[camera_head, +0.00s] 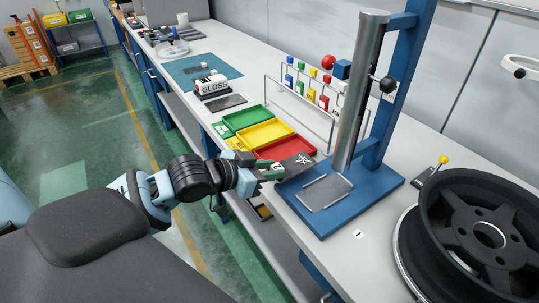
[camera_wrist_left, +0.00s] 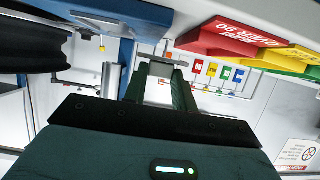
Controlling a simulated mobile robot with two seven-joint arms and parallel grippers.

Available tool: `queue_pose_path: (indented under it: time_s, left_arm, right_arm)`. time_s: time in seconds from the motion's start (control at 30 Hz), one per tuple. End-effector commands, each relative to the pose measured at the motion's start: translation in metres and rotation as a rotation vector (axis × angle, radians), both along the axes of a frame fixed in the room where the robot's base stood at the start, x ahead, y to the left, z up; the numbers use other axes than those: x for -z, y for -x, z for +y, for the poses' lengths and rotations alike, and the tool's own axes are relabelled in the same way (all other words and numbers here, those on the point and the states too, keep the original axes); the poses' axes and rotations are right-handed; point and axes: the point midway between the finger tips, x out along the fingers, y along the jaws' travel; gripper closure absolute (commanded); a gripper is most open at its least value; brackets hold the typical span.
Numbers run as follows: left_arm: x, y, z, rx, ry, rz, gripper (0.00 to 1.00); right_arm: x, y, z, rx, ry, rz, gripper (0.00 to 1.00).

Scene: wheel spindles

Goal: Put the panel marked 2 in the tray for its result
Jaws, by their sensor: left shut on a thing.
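My left gripper (camera_head: 277,171) is shut on a dark grey panel (camera_head: 300,162) with a white star-like mark. The panel is held beside the near edge of the red tray (camera_head: 262,153) and left of the blue stand. In the left wrist view the gripper (camera_wrist_left: 165,85) has its fingers on the panel's grey edge (camera_wrist_left: 170,67). No number can be read surely on the panel. The yellow tray (camera_head: 262,132) and green tray (camera_head: 244,117) lie beyond the red one. The red tray's front lettering shows upside down in the left wrist view (camera_wrist_left: 232,38). My right gripper is not in view.
The blue stand (camera_head: 385,185) with its steel column (camera_head: 362,90) carries a grey plate (camera_head: 325,192). A wire rack with coloured tags (camera_head: 312,84) stands behind the trays. A gloss meter (camera_head: 212,87) and dark plate (camera_head: 226,102) lie farther back. A black wheel (camera_head: 480,225) fills the right.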

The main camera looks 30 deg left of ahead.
Motion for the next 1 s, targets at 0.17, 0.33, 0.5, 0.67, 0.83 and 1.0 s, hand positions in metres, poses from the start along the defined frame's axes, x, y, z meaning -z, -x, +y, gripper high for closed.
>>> queue_pose_path:
  time_s: [0.17, 0.33, 0.5, 0.67, 0.83, 1.0]
  left_arm:
    - [0.004, -0.034, 0.028, -0.002, -0.002, -0.001, 1.00]
    - [0.007, -0.059, 0.049, -0.002, 0.000, -0.001, 1.00]
    - [0.009, -0.071, 0.058, 0.001, 0.001, -0.001, 1.00]
    - [0.009, -0.073, 0.059, 0.002, 0.001, -0.001, 1.00]
    - [0.010, -0.080, 0.066, -0.001, 0.000, -0.001, 1.00]
    - [0.036, -0.079, 0.065, 0.001, 0.003, 0.002, 1.00]
  right_arm:
    - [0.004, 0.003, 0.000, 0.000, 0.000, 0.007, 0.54]
    - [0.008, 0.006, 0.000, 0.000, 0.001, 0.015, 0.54]
    - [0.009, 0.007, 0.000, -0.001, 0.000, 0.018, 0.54]
    - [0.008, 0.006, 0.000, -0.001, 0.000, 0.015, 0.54]
    - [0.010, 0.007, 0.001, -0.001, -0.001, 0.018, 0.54]
    - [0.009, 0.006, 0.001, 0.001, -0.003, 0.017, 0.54]
